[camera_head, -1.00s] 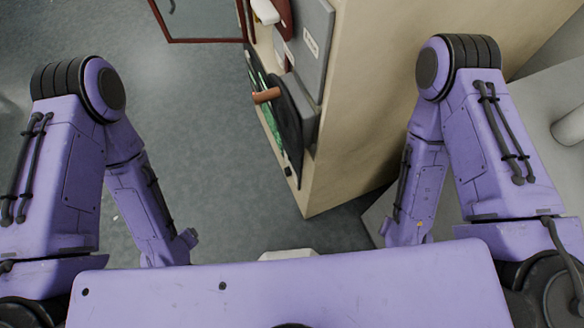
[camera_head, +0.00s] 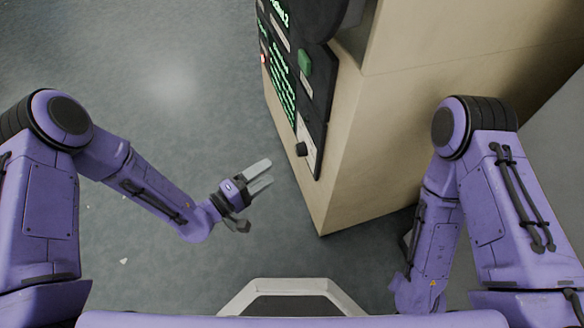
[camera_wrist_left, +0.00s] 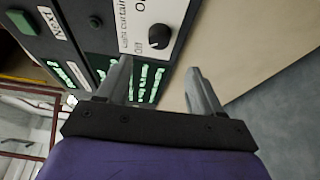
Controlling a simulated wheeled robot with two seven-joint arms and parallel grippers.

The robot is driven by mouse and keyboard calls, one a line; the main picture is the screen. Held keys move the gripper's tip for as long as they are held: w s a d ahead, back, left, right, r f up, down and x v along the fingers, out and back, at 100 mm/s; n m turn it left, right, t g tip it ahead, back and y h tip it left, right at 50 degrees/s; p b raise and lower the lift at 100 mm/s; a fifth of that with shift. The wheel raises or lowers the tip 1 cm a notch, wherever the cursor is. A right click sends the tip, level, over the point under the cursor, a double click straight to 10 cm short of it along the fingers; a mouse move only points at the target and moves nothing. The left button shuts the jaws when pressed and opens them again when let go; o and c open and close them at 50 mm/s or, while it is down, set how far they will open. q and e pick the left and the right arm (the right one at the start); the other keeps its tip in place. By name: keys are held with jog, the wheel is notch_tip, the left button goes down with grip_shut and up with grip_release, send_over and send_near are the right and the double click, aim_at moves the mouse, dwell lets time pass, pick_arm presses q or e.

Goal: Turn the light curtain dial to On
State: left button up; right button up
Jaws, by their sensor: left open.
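The light curtain dial is a small black knob (camera_head: 302,149) on a pale plate low on the cabinet's control panel in the head view. In the left wrist view the dial (camera_wrist_left: 159,36) sits on a white plate with "curtain" and an "O" readable, partly cut off by the top edge. My right gripper is not visible.
The beige cabinet (camera_head: 385,130) carries the dark panel with green text (camera_head: 278,75) and a green button (camera_head: 304,62) above the dial. The cabinet's lower corner stands near my front. Grey floor (camera_head: 150,70) to the left is open.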

aim_at(297, 152)
pick_arm(q)
jog(key=b+x, duration=0.2)
jog(key=x, duration=0.8)
jog(key=shift+d+r, duration=0.1)
jog(key=c, duration=1)
